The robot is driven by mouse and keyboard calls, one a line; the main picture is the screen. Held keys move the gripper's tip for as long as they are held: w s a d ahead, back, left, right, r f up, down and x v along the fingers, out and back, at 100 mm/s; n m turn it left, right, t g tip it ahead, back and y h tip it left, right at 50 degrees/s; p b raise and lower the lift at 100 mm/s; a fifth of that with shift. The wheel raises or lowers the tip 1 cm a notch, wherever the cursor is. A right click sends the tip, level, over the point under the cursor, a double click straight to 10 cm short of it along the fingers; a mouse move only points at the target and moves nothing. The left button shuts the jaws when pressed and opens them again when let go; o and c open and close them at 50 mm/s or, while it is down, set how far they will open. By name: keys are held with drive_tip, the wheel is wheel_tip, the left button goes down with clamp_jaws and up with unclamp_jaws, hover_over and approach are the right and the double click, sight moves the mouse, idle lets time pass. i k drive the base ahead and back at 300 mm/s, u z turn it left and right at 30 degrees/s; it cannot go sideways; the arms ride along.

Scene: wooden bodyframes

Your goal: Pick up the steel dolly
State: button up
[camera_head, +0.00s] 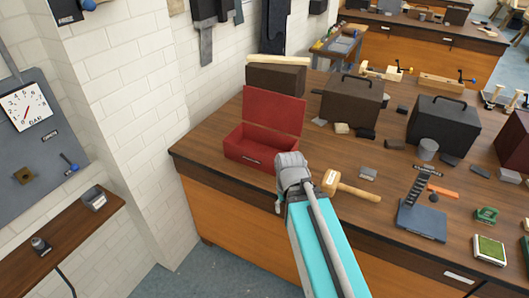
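Several small grey and dark blocks lie on the wooden workbench (225,157); I cannot tell for sure which is the steel dolly. They include a grey block (368,173) behind the mallet, a dark block (366,133), another dark block (394,143), and grey blocks at the right (450,159). My gripper (290,162) is at the near edge of the bench, in front of the open red box and left of the mallet. I see it from behind; its fingertips are hidden and nothing held is visible.
An open red metal box (262,143) stands left on the bench. A wooden mallet (345,186) lies right of my gripper. A dark stand on a blue-grey base (421,218), a grey cup (428,149) and dark cases (352,99) crowd the right and back. A brick wall is left.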

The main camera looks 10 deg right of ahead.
sight(368, 174)
drive_tip(key=z, duration=0.35)
drive_tip(key=k, duration=0.9)
drive_tip(key=z, duration=0.55)
drive_tip(key=k, duration=0.45)
drive_tip(key=z, duration=0.35)
drive_tip(key=i, duration=1.4)
drive_tip(key=u, duration=0.6)
